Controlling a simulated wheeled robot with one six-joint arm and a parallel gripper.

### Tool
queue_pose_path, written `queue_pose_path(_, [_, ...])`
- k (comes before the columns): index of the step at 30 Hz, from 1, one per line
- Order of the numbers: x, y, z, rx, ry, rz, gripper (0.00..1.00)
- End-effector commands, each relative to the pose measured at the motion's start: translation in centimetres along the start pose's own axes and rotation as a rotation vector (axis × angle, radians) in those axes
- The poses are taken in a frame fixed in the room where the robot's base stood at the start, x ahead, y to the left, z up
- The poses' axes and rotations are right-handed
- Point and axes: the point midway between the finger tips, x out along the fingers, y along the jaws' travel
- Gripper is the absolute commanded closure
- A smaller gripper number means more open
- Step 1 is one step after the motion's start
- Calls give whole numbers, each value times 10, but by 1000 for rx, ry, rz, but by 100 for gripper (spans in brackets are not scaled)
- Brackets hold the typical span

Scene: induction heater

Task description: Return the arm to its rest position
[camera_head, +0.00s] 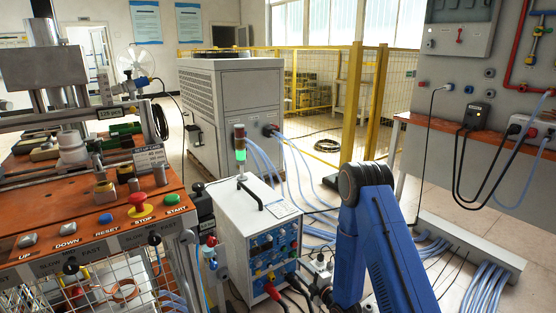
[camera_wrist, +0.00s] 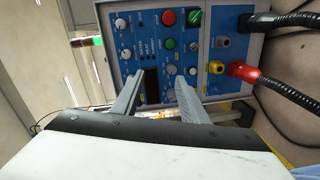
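My blue arm with its black joint rises at the lower right of the head view, bent at the top, beside the white and blue induction heater unit (camera_head: 262,240). My gripper (camera_wrist: 160,78) shows in the wrist view with its two grey fingers spread apart and nothing between them. It faces the heater's blue front panel (camera_wrist: 150,45), which has knobs, a red button (camera_wrist: 168,18) and a green button (camera_wrist: 169,43). I cannot tell whether the fingertips touch the panel. In the head view I cannot make out the gripper clearly.
Thick red (camera_wrist: 245,72) and black cables plug into the heater. A workbench with control buttons (camera_head: 140,205) stands at left, a large grey cabinet (camera_head: 232,110) behind. Blue hoses and a cable channel (camera_head: 470,245) lie on the floor at right. A yellow fence (camera_head: 355,100) stands behind.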

Motion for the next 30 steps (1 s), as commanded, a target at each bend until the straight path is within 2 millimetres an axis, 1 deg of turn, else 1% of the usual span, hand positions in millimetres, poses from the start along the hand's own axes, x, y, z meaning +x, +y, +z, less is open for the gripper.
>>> queue_pose_path(1, [2,15,2,10,-13,-13,60])
queue_pose_path(3, [3,31,6,31,-35,-39,60])
queue_pose_path(8, [2,66,14,83,-89,-95,60])
queue_pose_path(14, [-9,109,22,160,-169,-155,60])
queue_pose_path(18, [-22,139,26,219,-230,-191,60])
queue_pose_path(23, [-42,171,30,293,-305,-225,60])
queue_pose_path(30, [-81,216,30,415,-422,-264,60])
